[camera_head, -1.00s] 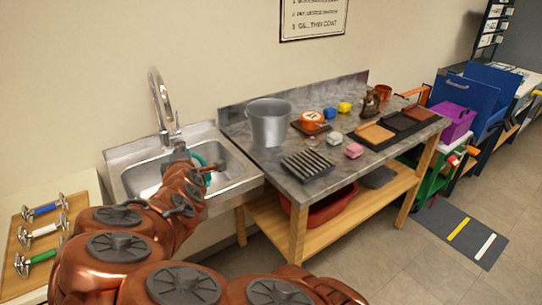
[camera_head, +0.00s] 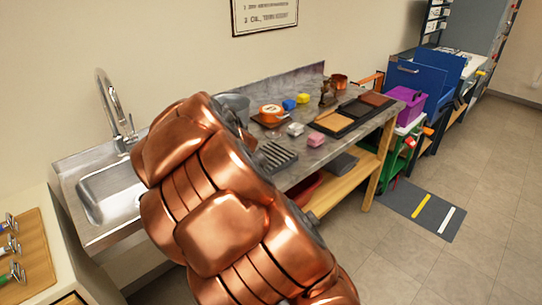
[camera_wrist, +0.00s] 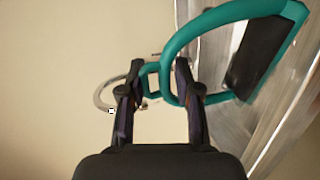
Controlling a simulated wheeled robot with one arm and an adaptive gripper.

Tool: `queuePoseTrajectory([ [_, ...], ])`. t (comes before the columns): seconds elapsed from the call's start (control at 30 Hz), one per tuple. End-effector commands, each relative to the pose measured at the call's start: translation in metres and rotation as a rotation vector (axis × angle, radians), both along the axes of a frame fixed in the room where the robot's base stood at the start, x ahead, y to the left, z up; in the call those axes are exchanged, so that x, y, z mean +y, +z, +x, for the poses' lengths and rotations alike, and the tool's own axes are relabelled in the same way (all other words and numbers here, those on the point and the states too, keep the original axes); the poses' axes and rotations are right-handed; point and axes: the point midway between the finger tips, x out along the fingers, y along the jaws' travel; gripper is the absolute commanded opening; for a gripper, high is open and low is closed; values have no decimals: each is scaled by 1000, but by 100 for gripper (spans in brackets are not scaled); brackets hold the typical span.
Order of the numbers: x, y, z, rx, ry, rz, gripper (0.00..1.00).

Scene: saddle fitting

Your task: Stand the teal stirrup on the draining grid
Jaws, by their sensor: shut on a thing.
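The teal stirrup (camera_wrist: 183,38) shows large in the wrist view, a teal frame with a dark tread (camera_wrist: 262,52) at the right and a small loop at its left end. My gripper (camera_wrist: 157,85) is shut on it at the small loop. My arm hides the gripper and stirrup in the head view. The draining grid (camera_head: 277,156), dark and slatted, lies on the grey worktop near its front left edge. My arm stands just left of it and covers the area beside it.
A metal bucket (camera_head: 236,104) stands behind my arm on the worktop. A pink block (camera_head: 315,140) and a whitish block (camera_head: 295,129) lie right of the grid. The sink (camera_head: 108,195) with its tall tap (camera_head: 112,110) is at the left.

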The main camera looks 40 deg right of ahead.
Motion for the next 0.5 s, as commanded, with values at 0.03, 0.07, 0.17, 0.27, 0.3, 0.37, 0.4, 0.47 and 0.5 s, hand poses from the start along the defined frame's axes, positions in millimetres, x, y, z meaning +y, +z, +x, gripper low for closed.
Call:
queuePoseTrajectory([
  [0.03,-14,1,-6,-1,2,0,0],
  [0.07,-20,1,-8,-1,9,0,0],
  [0.17,-38,2,-19,2,31,1,0],
  [0.27,-56,2,-32,5,52,1,0],
  [0.3,-62,3,-38,6,61,1,0],
  [0.37,-71,3,-47,10,74,2,0],
  [0.4,-78,2,-54,13,82,1,0],
  [0.47,-86,3,-64,14,96,0,0],
  [0.5,-91,3,-72,14,105,2,0],
])
